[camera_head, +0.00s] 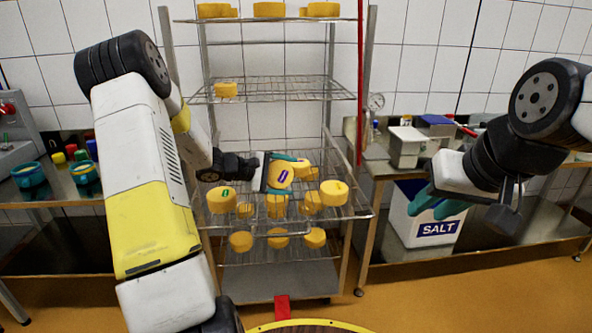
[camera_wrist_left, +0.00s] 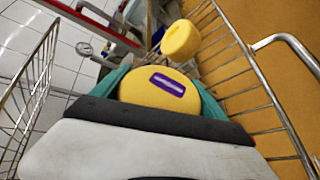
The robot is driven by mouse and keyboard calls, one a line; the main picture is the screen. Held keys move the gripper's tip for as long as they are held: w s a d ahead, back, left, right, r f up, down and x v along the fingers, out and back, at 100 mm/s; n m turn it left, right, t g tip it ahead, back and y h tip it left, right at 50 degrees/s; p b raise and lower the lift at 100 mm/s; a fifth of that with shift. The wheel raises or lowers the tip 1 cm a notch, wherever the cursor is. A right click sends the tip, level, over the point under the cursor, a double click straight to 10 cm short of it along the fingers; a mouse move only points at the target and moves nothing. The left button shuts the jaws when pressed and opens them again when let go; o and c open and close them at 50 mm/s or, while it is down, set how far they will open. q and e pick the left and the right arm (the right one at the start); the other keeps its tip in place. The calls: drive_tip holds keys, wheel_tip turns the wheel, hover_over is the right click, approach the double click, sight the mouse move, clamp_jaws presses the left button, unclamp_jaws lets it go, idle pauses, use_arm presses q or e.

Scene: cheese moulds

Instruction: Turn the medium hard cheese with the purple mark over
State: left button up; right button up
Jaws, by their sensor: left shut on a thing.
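The yellow cheese with the purple mark (camera_head: 283,175) is in my left gripper (camera_head: 277,172), at the wire shelf of the rack. In the left wrist view the cheese (camera_wrist_left: 160,90) sits between the two green fingers of my left gripper (camera_wrist_left: 160,88), with its purple mark facing the camera. In the head view the cheese is tilted, its marked face turned partly toward me. My left gripper is shut on it. My right gripper (camera_head: 432,203) is at the right, in front of the salt bin, far from the cheese; no cheese shows between its green fingers.
The rack's middle wire shelf (camera_head: 350,211) holds several other cheeses, including a green-marked one (camera_head: 221,200) at left and an orange-marked one (camera_head: 334,193) at right. More cheeses stand on shelves above and below.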

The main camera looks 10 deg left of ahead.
use_arm(q)
drive_tip(key=f+m, duration=0.1)
drive_tip(key=m, duration=0.3)
drive_tip(key=shift+s+f, duration=0.1)
drive_tip(key=shift+f, duration=0.25)
drive_tip(key=m, duration=0.3)
drive_tip(key=f+m, duration=0.1)
drive_tip(key=m, duration=0.1)
drive_tip(key=shift+a+m, duration=0.15)
drive_tip(key=shift+m, duration=0.25)
drive_tip(key=m, duration=0.6)
drive_tip(key=shift+a+f, duration=0.15)
drive_tip(key=m, duration=0.7)
drive_tip(key=shift+w+a+f, duration=0.15)
drive_tip(key=shift+w+a, duration=0.1)
drive_tip(key=shift+w, duration=0.05)
drive_tip(key=shift+d, duration=0.15)
